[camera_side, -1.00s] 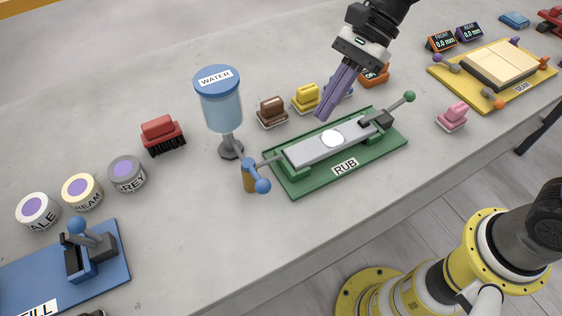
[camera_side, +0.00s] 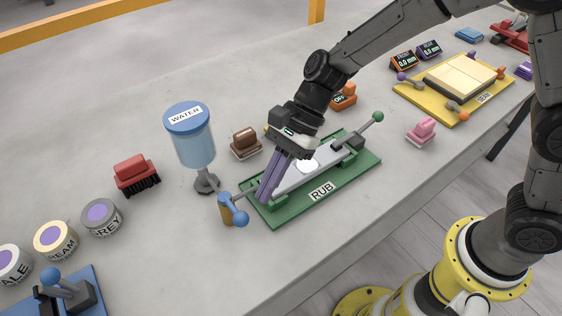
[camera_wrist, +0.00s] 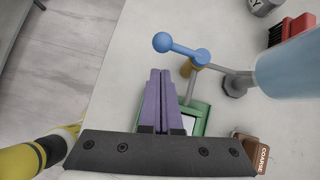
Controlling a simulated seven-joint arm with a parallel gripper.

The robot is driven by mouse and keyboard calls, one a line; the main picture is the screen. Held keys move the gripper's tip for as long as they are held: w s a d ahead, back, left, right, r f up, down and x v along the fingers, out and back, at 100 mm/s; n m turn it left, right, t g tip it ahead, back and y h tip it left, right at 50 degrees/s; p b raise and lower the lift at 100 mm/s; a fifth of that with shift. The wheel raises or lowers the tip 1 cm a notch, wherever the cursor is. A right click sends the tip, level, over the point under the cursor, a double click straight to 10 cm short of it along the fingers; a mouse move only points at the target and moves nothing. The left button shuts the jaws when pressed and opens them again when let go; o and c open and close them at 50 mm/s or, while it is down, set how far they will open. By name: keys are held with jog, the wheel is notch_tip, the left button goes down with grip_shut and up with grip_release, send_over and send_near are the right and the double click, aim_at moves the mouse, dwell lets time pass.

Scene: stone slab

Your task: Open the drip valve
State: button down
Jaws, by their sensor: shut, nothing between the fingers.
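The drip valve is a blue lever with a ball end (camera_side: 236,214) on a brass-coloured body (camera_side: 226,208), at the end of a grey pipe from the water tank (camera_side: 192,142). In the wrist view the blue lever (camera_wrist: 180,47) points left, away from the tank. My gripper (camera_side: 264,197) has purple fingers, shut and empty. It is above the left end of the green RUB station (camera_side: 328,206), just right of the valve. In the wrist view the fingertips (camera_wrist: 160,72) are close below the lever, with a gap visible in that picture.
A grey plate (camera_side: 283,184) with a white spot lies in the RUB station, partly hidden by my gripper. A brown block (camera_side: 245,143) and a red brush (camera_side: 136,174) stand behind. Bare slab (camera_side: 190,255) lies in front of the valve.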

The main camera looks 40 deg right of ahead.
aim_at(233, 208)
jog(key=shift+s+a+f, duration=0.1)
jog(key=shift+a+f, duration=0.05)
jog(key=shift+a, duration=0.45)
jog(key=shift+s+a+f, duration=0.1)
jog(key=shift+a, duration=0.5)
